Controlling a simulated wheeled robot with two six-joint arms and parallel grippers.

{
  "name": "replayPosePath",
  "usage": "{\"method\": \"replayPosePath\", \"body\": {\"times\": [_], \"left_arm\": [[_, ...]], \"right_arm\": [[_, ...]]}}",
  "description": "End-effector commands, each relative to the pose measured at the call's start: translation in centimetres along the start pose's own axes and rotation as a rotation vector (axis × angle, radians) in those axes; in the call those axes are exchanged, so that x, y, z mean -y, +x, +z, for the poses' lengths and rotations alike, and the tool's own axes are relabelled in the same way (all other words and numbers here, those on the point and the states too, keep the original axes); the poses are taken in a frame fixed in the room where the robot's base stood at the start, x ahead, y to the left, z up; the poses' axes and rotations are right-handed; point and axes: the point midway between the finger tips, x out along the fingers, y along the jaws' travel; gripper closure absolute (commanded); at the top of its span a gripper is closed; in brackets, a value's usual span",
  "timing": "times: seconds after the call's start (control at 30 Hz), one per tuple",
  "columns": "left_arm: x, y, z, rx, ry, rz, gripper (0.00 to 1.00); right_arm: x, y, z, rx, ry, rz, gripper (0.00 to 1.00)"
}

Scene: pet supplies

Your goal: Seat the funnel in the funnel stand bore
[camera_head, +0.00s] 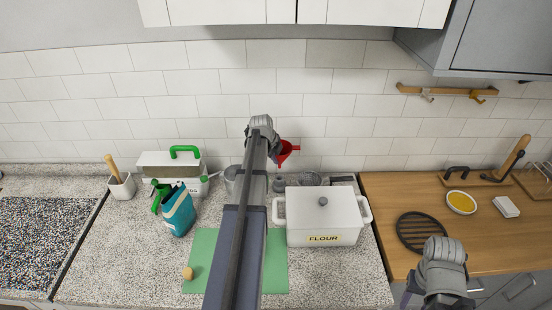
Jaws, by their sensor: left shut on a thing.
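A red funnel (286,150) is held up in front of the tiled wall, above the back of the counter. My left gripper (272,138) is shut on it. My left arm crosses the middle of the view and hides part of the counter. I cannot clearly make out the funnel stand or its bore. A small dark grey piece (279,184) stands behind the flour bin, below the funnel, too small to identify. My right gripper (440,253) is at the lower right, over the front of the wooden counter; its jaws are not clear.
A white flour bin (323,220) stands right of my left arm. A green mat (207,262) lies under the arm, with a small tan ball (188,273) on it. A blue bag (178,213) and white box (158,163) stand left. A black trivet (420,232) lies right.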

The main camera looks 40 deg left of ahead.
Motion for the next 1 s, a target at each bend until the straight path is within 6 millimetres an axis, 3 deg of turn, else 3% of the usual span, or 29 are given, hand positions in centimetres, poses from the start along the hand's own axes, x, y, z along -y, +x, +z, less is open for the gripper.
{"method": "replayPosePath", "body": {"times": [0.43, 1.0], "left_arm": [[-1.7, 3.9, 0.0, 0.0, 0.0, 0.0, 1.0], [-1.9, 4.2, 0.0, 0.0, 0.0, 0.0, 1.0]], "right_arm": [[0.4, 4.2, -0.2, 0.0, -0.008, 0.002, 0.5], [0.4, 4.6, -0.3, 0.0, -0.009, 0.002, 0.5]]}}
